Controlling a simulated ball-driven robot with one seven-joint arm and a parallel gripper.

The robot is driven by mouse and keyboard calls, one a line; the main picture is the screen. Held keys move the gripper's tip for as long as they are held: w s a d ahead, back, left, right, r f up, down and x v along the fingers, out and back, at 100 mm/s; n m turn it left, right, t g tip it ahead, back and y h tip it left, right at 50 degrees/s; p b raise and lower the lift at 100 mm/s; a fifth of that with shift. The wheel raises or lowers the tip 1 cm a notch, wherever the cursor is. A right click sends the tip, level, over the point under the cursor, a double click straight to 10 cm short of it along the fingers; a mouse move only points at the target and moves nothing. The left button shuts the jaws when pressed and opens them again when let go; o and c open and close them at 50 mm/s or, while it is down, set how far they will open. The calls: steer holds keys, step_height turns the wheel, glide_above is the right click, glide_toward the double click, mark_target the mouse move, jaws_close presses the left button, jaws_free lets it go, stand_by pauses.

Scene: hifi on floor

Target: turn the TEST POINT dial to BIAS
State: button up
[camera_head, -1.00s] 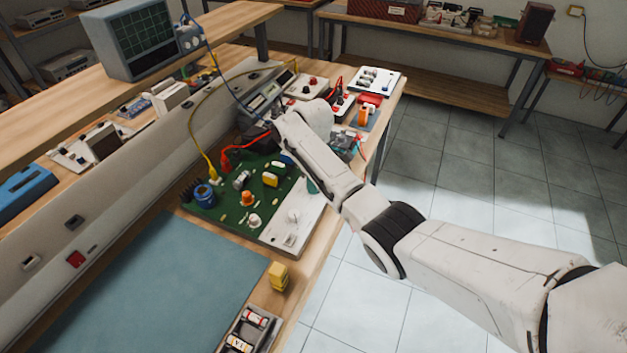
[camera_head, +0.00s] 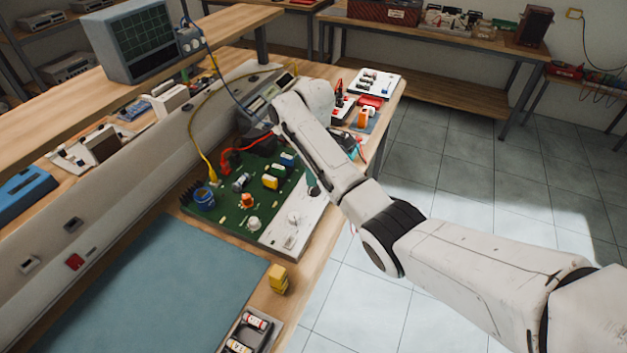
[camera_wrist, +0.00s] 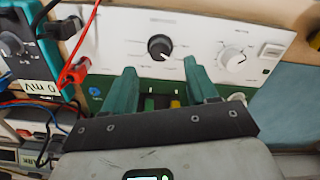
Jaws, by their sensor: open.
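In the wrist view, a white panel strip (camera_wrist: 110,42) carries a black round dial (camera_wrist: 160,47) with a light pointer mark and printed marks around it. A white dial (camera_wrist: 232,60) sits to its right. The lettering is too small to read, so I cannot tell which dial is TEST POINT or where BIAS lies. My gripper (camera_wrist: 160,69) is open; its two green fingertips are on either side of the black dial's lower edge, with no clear contact. In the head view, the white dial (camera_head: 294,218) shows on the board's white strip; my arm hides the black dial.
A green circuit board (camera_head: 235,212) with several components adjoins the strip. Red and yellow leads run over its far end. A meter (camera_wrist: 30,50) with a red plug (camera_wrist: 74,72) is close to the left finger. A blue mat (camera_head: 150,285) and yellow block (camera_head: 278,277) lie nearer.

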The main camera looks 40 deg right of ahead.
steer(key=shift+r, duration=2.75)
steer(key=shift+f, duration=0.1)
